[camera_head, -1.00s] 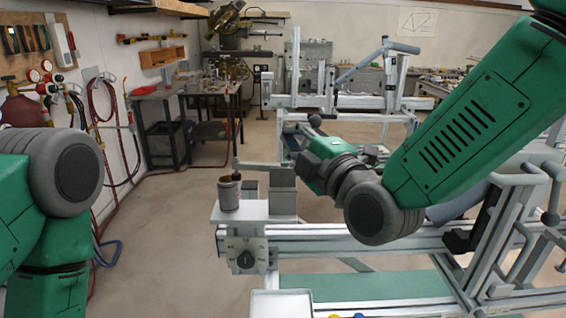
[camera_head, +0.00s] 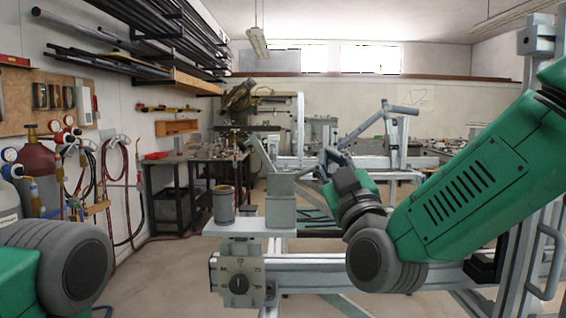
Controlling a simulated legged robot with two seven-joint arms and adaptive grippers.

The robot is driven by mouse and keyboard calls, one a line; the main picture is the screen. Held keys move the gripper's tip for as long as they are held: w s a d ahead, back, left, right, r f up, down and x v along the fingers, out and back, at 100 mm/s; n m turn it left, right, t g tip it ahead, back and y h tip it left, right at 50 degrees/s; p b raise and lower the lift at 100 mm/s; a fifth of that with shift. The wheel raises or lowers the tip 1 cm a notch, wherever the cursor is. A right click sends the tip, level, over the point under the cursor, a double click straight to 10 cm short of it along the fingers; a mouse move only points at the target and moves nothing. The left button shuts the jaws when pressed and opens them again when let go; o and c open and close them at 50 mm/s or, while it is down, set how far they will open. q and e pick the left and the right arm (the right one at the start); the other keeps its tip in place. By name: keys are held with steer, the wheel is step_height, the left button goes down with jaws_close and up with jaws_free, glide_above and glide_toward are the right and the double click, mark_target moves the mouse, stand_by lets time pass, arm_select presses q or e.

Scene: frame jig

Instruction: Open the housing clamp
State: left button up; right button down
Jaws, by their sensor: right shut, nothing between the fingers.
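A grey block-like fixture (camera_head: 280,205), probably the housing clamp, stands on the left end of the jig. A slanted grey piece (camera_head: 262,158) rises at its upper left; I cannot tell whether it belongs to the fixture or lies behind it. My right gripper (camera_head: 327,165) is just right of the fixture, shut and empty. Its fingertips are small and dark against the background, and contact with the fixture cannot be made out. My left arm shows at the lower left, but its gripper is out of view.
The jig rail (camera_head: 310,264) runs right. Gas cylinders (camera_head: 40,175) and hoses line the left wall.

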steer(key=m+h+b, duration=0.1)
steer(key=m, duration=0.1)
steer(key=f+m+t+h+b, duration=0.1)
steer(key=m, duration=0.1)
steer(key=shift+a+f+h, duration=0.15)
steer(key=shift+f+h, duration=0.05)
steer(key=shift+h, duration=0.1)
steer(key=shift+d, duration=0.4)
steer(key=shift+a, duration=0.1)
